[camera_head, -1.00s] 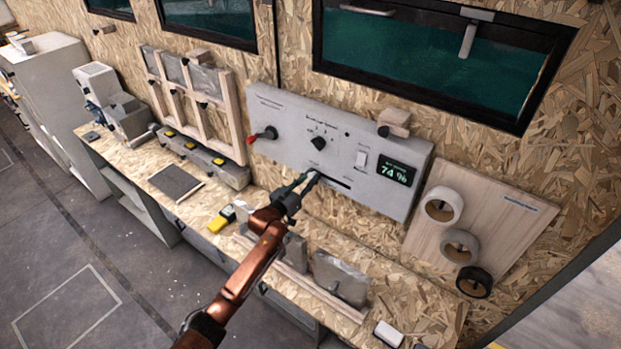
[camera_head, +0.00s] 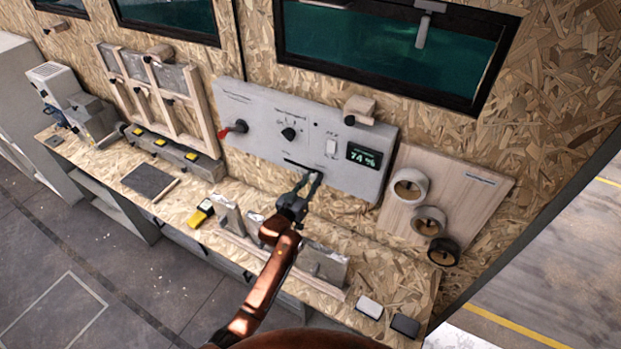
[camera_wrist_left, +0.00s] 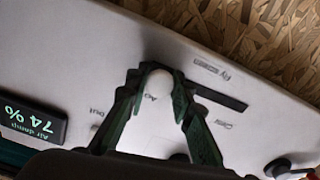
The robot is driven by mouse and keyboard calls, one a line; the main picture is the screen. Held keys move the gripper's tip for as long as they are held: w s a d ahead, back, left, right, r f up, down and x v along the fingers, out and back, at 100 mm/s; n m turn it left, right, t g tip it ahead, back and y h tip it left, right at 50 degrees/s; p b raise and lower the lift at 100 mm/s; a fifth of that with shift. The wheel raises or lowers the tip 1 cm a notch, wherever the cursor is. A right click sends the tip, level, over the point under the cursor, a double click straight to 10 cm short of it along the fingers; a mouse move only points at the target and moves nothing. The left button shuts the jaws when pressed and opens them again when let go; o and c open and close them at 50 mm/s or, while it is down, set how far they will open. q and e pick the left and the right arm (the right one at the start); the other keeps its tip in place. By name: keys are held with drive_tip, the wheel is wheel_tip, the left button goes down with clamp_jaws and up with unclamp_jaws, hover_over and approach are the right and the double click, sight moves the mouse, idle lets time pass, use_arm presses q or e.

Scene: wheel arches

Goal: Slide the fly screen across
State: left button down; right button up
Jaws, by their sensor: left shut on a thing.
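The grey control panel (camera_head: 262,121) on the wall carries a dark horizontal slot (camera_head: 298,163) under its dial. In the left wrist view the slot (camera_wrist_left: 222,97) has a "Fly screen" label beside it, and a pale rounded slider knob (camera_wrist_left: 158,88) sits at one end. My left gripper (camera_head: 311,179) is at the right part of the slot in the head view. In the wrist view its fingers (camera_wrist_left: 158,78) are closed around the knob, and bare slot shows to their right. The knob is hidden in the head view. My right gripper is not in view.
The panel also has a red-knobbed lever (camera_head: 235,127), a white switch (camera_head: 331,146) and a display (camera_head: 364,155) reading 74 %. A board with tape rolls (camera_head: 429,220) hangs to the right. Upright plates (camera_head: 323,262) and a yellow device (camera_head: 201,213) stand on the bench below.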

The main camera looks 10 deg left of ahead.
use_arm(q)
drive_tip(key=c, duration=2)
unclamp_jaws()
drive_tip(key=shift+d+r, duration=0.1)
drive_tip(key=shift+d, duration=0.2)
drive_tip(key=o, duration=0.3)
drive_tip(key=shift+d, duration=0.1)
drive_tip(key=shift+o, duration=0.2)
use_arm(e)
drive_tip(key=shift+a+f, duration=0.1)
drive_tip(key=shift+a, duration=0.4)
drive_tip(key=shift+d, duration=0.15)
use_arm(q)
drive_tip(key=shift+a, duration=0.2)
drive_tip(key=v, duration=1.2)
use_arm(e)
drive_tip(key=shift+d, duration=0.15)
